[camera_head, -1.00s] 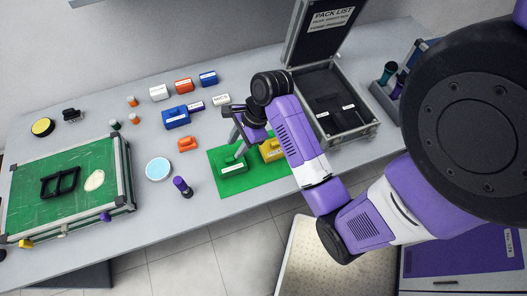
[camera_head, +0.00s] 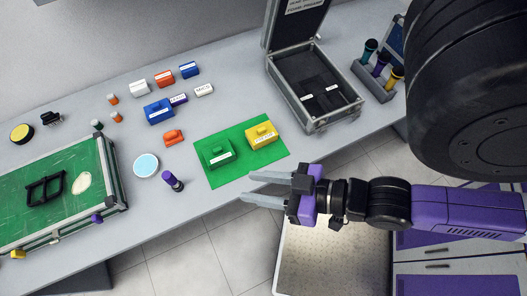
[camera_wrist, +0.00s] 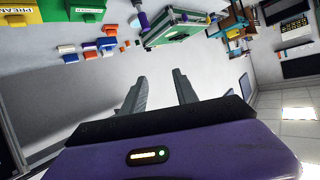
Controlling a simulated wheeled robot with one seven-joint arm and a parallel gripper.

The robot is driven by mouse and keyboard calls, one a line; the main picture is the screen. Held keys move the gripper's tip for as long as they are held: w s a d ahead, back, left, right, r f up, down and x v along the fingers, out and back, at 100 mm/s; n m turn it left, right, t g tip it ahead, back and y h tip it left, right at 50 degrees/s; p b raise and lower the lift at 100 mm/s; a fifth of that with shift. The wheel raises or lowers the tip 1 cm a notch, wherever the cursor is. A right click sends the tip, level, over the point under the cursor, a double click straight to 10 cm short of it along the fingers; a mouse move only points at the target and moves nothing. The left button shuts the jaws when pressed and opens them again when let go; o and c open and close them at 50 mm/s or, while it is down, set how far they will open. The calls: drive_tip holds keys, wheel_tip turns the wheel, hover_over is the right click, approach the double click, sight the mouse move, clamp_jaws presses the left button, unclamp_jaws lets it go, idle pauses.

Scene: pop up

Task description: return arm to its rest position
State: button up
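My gripper (camera_head: 252,187) is open and empty, with its two grey fingers apart. In the head view it points left, just in front of the table's front edge and to the lower right of the green mat (camera_head: 206,183). In the wrist view my gripper (camera_wrist: 158,92) also shows nothing between its fingers. My purple and black arm stretches in from the right in the head view.
A green case (camera_head: 75,203) stands at the left of the table. On the mat sit a green block (camera_head: 220,155) and a yellow block (camera_head: 260,138). An open grey case (camera_head: 330,118) stands behind.

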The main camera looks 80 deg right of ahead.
drive_tip(key=r, duration=0.1)
drive_tip(key=s+r+n, duration=0.1)
drive_tip(key=r+n+t, duration=0.1)
drive_tip(key=shift+s+a+r+y, duration=0.15)
drive_tip(key=shift+a+r+y, duration=0.1)
drive_tip(key=shift+a+y, duration=0.15)
drive_tip(key=shift+f, duration=0.1)
wheel_tip(320, 180, down, 6)
drive_tip(key=b, duration=0.6)
